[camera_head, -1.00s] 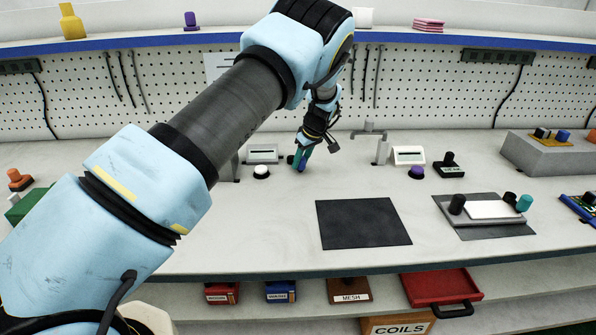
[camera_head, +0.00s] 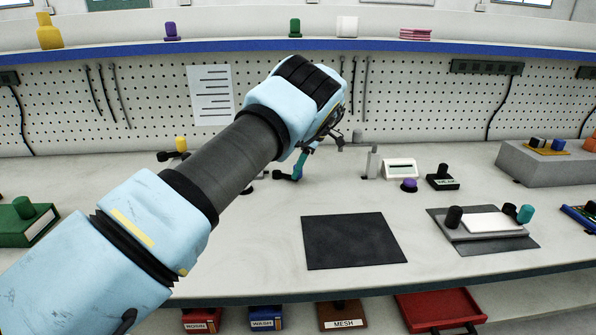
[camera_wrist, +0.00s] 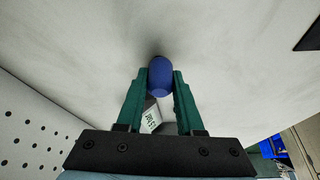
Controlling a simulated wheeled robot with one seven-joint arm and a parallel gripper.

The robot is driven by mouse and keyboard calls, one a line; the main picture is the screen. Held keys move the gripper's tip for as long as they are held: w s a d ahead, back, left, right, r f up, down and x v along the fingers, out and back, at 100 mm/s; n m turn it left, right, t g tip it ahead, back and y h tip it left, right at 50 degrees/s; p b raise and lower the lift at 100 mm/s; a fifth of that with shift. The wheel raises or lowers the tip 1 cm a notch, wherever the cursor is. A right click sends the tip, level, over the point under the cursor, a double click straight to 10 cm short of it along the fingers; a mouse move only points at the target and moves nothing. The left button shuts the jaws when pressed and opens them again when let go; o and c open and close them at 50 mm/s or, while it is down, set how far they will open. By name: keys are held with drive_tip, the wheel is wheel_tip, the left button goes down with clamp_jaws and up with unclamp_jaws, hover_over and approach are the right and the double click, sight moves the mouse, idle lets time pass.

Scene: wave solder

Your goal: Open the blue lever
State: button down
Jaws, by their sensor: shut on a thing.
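The blue lever's rounded blue knob (camera_wrist: 160,77) stands between the two green fingertips of my gripper (camera_wrist: 160,90) in the wrist view. The fingers are shut on it from both sides. A small white label with dark print (camera_wrist: 151,121) shows below the knob, between the fingers. In the head view my gripper (camera_head: 301,166) reaches down to the back middle of the bench, and the knob is not clearly visible there. A black lever part (camera_head: 284,176) shows just left of the fingertips. How far the lever is turned cannot be told.
A yellow-knobbed lever (camera_head: 177,148) stands back left. Right of my gripper are a grey post (camera_head: 373,162), a white meter (camera_head: 400,168), a purple button (camera_head: 408,185) and a black-knobbed box (camera_head: 443,178). A flat dark mat (camera_head: 353,241) lies in front.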

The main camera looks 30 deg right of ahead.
idle(0.3)
drive_tip(key=shift+w, duration=0.1)
drive_tip(key=c, duration=0.5)
unclamp_jaws()
drive_tip(key=shift+c, duration=0.2)
drive_tip(key=shift+d+r, duration=0.1)
drive_tip(key=b+v, duration=0.1)
drive_tip(key=v, duration=0.9)
drive_tip(key=shift+r+b, duration=0.3)
